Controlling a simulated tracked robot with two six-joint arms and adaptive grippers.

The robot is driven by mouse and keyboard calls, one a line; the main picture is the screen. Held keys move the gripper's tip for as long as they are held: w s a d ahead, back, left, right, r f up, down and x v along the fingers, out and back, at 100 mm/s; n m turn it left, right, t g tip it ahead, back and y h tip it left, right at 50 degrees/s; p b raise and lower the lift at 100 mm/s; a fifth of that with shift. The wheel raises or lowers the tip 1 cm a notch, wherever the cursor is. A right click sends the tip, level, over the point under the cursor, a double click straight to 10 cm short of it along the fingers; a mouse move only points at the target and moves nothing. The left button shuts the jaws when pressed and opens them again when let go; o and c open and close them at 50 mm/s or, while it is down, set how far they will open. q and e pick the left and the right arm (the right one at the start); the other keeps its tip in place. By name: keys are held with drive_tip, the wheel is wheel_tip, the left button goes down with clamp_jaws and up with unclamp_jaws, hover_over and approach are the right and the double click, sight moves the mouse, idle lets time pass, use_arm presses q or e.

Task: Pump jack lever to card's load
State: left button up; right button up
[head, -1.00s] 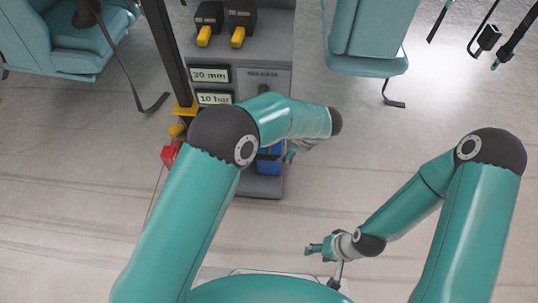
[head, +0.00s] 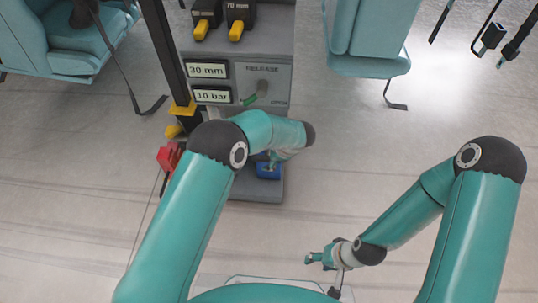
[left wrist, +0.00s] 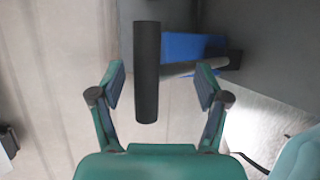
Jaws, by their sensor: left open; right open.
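The jack lever's black grip (left wrist: 147,85) stands upright in the left wrist view, between the spread fingers of my left gripper (left wrist: 160,72), with gaps on both sides. A grey rod and a blue jack part (left wrist: 190,46) show behind it. In the head view my left gripper (head: 277,161) is beside the blue jack part (head: 268,172) low on the grey cabinet; my arm hides most of the lever. The panel displays read 30 mm (head: 207,70) and 10 bar (head: 212,96). The load card is not clearly visible. My right gripper (head: 319,258) is open and empty.
Two black blocks with yellow tabs (head: 236,30) stand above. A red part (head: 169,157) is left of the cabinet. Teal seats (head: 368,40) flank it. The floor at right is clear.

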use_arm(q)
clamp_jaws()
drive_tip(key=shift+w+r+p, duration=0.3)
drive_tip(key=shift+w+r, duration=0.05)
drive_tip(key=shift+r, duration=0.3)
drive_tip(key=shift+w+r+p, duration=0.3)
drive_tip(key=shift+r, duration=0.35)
drive_tip(key=shift+w, duration=0.1)
unclamp_jaws()
drive_tip(key=shift+f, duration=0.15)
drive_tip(key=v, duration=1.2)
drive_tip(key=shift+f, duration=0.1)
